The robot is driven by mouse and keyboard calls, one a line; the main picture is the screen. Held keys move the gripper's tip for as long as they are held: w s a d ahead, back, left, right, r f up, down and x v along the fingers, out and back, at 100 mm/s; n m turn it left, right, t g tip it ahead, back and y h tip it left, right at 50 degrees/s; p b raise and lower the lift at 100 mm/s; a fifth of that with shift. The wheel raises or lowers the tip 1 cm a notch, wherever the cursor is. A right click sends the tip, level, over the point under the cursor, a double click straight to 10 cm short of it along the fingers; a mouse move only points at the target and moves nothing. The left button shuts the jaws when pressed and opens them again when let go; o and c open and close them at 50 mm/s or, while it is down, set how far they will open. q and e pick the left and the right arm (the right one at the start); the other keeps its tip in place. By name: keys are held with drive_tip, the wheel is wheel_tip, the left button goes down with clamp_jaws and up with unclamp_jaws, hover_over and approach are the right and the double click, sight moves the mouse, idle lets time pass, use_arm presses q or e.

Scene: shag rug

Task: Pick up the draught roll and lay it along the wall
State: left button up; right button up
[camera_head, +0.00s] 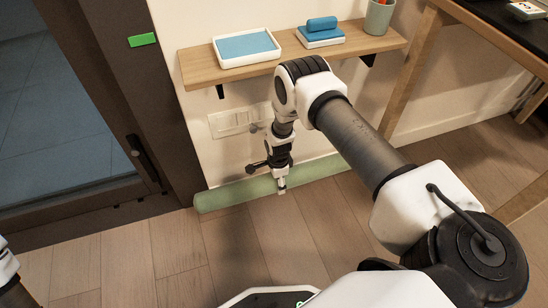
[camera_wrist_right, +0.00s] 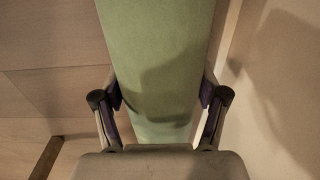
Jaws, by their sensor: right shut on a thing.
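The draught roll (camera_head: 232,194) is a long pale green cylinder. It lies on or just above the floor at the foot of the wall, close alongside it; I cannot tell if it touches the floor. My right gripper (camera_head: 282,187) reaches down from above and is shut on the roll near its middle. In the right wrist view the roll (camera_wrist_right: 158,50) runs between the two fingers of my right gripper (camera_wrist_right: 160,97), one on each side. Part of the roll is hidden behind my right arm. Only a piece of my left arm shows at the left edge; its gripper is out of view.
A wooden shelf (camera_head: 200,72) on the wall above holds a white tray (camera_head: 225,62), a blue-topped box (camera_head: 320,40) and a green cup (camera_head: 378,18). A dark-framed glass door (camera_head: 60,130) stands at left. A wooden table (camera_head: 412,75) is at right. The floor (camera_head: 190,250) in front is clear.

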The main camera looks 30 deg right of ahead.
wheel_tip(320, 180, down, 10)
drive_tip(key=b, duration=0.9)
drive_tip(key=shift+f, duration=0.1)
drive_tip(key=shift+f+b, duration=0.3)
drive_tip(key=shift+f, duration=0.2)
